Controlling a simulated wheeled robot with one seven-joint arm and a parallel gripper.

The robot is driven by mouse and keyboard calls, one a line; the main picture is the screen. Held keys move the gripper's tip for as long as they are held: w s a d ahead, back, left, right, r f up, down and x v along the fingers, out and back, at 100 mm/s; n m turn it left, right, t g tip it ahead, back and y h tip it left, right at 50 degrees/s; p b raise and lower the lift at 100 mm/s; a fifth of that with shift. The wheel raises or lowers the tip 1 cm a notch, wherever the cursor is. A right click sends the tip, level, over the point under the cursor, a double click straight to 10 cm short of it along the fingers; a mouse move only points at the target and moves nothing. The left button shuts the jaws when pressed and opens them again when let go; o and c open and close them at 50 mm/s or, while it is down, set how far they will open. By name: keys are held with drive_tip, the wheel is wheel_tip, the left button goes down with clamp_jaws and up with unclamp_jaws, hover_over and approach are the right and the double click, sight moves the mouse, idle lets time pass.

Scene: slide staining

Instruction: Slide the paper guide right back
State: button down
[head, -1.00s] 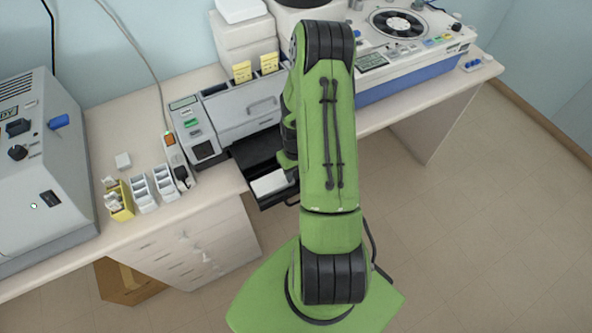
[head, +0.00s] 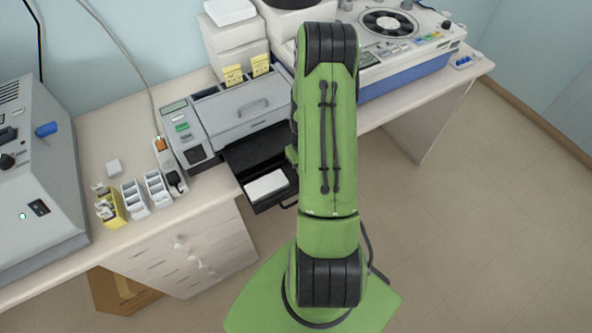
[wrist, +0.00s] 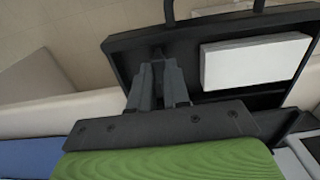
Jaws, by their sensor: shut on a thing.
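The black paper tray (head: 236,157) is pulled out from the front of the grey printer (head: 222,121). A white paper stack (head: 267,186) lies in it; in the wrist view the stack (wrist: 254,62) is on the right. My gripper (wrist: 157,66) is over the tray floor (wrist: 190,42), left of the stack and apart from it. Its fingers are shut on the small dark paper guide (wrist: 157,53), mostly hidden between the fingertips. In the head view my arm hides the gripper and the guide.
A grey machine (head: 35,190) stands at the left end of the bench. Slide holders (head: 133,196) and a yellow box (head: 111,207) sit near the front edge. A machine with a round rotor (head: 388,24) is at the right. Floor to the right is clear.

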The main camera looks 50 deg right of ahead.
drive_tip(key=shift+w, duration=0.1)
drive_tip(key=c, duration=1.1)
unclamp_jaws()
wheel_tip(320, 180, up, 16)
drive_tip(key=shift+f, duration=0.1)
drive_tip(key=shift+c, duration=0.2)
